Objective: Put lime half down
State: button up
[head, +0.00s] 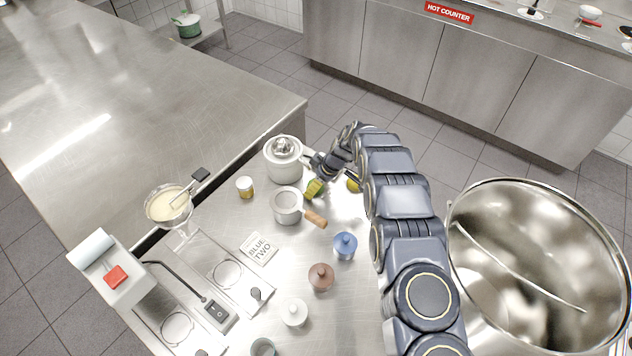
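My gripper (321,176) hangs over the counter, right of the lidded pot, and is small and partly hidden by my own wrist. A yellow-green piece (314,189), which looks like the lime half, shows right at its fingertips. I cannot tell whether the fingers are closed on it or only beside it, or whether it touches the counter. A second yellow-green piece (353,185) shows to the right, partly covered by my arm.
A lidded pot (283,160), a saucepan (287,206) with a wooden handle, and a small tin (245,187) stand close by. Blue (345,246), brown (321,277) and white (295,313) lidded jars stand nearer. A large steel pot (540,265) fills the right.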

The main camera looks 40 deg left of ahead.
jog(key=v, duration=1.2)
jog(key=shift+r, duration=0.2)
jog(key=s+d+r+m+h, duration=0.1)
jog(key=s+d+r+m, duration=0.3)
jog(key=d+r, duration=0.55)
jog(key=s+d+r+m, duration=0.4)
jog(key=d+r, duration=0.4)
jog(key=d, duration=0.3)
jog(key=s+d+r+m+g+h, duration=0.1)
jog(key=s+d+m+h, duration=0.2)
jog(key=s+d+m, duration=0.7)
jog(key=s+d, duration=0.7)
jog(key=s, duration=0.4)
jog(key=shift+r+m, duration=0.2)
jog(key=shift+m, duration=0.2)
jog(key=shift+d, duration=0.1)
